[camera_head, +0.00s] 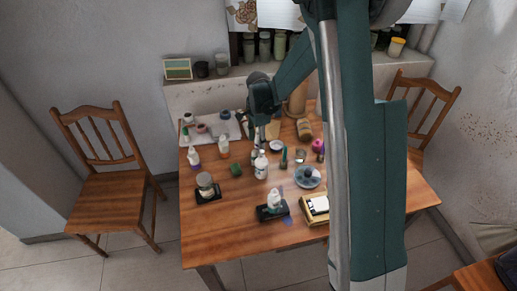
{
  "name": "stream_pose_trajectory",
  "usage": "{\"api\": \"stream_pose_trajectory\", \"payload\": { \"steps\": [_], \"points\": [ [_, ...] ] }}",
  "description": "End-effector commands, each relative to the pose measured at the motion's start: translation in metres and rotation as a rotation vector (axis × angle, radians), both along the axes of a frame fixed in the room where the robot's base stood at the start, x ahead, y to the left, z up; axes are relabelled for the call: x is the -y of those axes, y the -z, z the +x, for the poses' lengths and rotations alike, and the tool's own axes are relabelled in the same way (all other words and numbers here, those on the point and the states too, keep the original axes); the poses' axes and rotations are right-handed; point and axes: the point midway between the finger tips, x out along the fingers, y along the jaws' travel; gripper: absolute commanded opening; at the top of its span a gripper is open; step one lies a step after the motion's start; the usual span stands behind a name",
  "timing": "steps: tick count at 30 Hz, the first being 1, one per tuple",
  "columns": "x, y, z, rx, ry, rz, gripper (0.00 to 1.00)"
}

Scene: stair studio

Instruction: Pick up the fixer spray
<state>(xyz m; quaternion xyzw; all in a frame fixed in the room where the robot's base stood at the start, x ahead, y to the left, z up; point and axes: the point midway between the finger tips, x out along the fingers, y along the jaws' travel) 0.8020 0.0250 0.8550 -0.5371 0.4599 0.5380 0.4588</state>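I cannot tell for sure which item is the fixer spray; several small bottles stand on the wooden table (225,230). A white bottle (261,166) stands upright near the table's middle. Another white bottle (274,199) stands on a small black tray near the front. Two more pale bottles, one at the left (194,158) and one with an orange part (223,146), stand further back. My gripper (258,137) points down above the table, just behind the middle white bottle in the picture. Its fingers are too small and dark to read, and whether they touch anything is unclear.
A pale tray (228,128) with pots lies at the back left. A jar (206,184), a green block (235,169), a round plate (308,177) and a yellowish box (315,209) crowd around. My arm hides the table's right part. The front left tabletop is clear.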

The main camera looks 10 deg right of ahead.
Motion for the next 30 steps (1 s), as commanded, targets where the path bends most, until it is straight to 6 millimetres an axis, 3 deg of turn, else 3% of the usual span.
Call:
{"api": "stream_pose_trajectory", "payload": {
  "steps": [3,9,26,30],
  "points": [
    [0.0,0.016,0.0,0.0,0.0,0.0,0.4],
    [0.0,0.027,0.0,0.0,0.0,0.0,0.4],
    [0.0,0.028,0.0,0.0,0.0,0.0,0.4],
    [0.0,0.028,0.0,0.0,0.0,0.0,0.23]
  ]
}}
